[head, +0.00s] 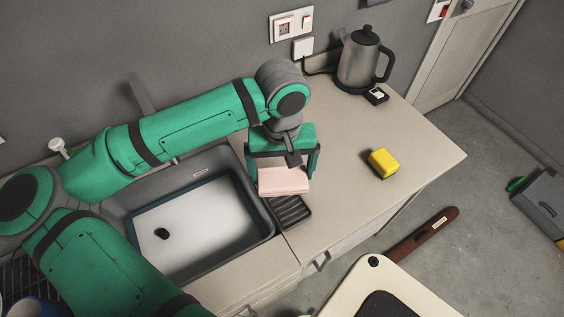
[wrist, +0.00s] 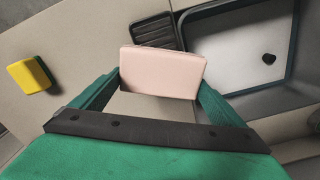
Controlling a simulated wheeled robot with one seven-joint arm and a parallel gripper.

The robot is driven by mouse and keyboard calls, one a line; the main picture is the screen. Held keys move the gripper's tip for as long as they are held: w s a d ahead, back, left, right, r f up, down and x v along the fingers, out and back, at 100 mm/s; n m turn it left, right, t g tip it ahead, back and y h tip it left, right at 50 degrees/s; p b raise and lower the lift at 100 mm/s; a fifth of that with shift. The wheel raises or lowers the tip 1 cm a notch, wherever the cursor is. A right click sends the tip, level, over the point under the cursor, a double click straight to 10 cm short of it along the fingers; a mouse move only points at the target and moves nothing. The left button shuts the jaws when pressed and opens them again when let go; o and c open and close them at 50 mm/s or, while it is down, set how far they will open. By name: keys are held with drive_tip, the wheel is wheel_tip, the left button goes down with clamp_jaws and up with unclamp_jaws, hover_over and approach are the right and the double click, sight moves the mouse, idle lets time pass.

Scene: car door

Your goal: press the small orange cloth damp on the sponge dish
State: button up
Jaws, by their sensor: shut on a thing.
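My gripper (head: 282,174) is shut on a pale pink, flat block-like pad (head: 284,182), one finger at each end. The pad also shows between the fingers in the wrist view (wrist: 162,73). I see no clearly orange cloth; the pad is the only cloth-like thing in view. The dark ridged sponge dish (head: 291,212) lies on the counter beside the sink. In the wrist view the dish (wrist: 156,31) shows just beyond the pad, which hides its near edge. I cannot tell whether pad and dish touch.
The sink (head: 264,222) with a pale basin is left of the dish. A yellow and green sponge (head: 384,162) lies to the right on the counter (head: 345,205). A kettle (head: 359,62) stands at the back. The counter between dish and sponge is clear.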

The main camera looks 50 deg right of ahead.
drive_tip(key=shift+f, duration=2.75)
drive_tip(key=shift+w+f, duration=0.1)
drive_tip(key=shift+f, duration=0.45)
drive_tip(key=shift+a+f, duration=0.25)
idle(0.9)
drive_tip(key=shift+d, duration=0.2)
idle(1.8)
drive_tip(key=shift+a, duration=0.15)
idle(1.4)
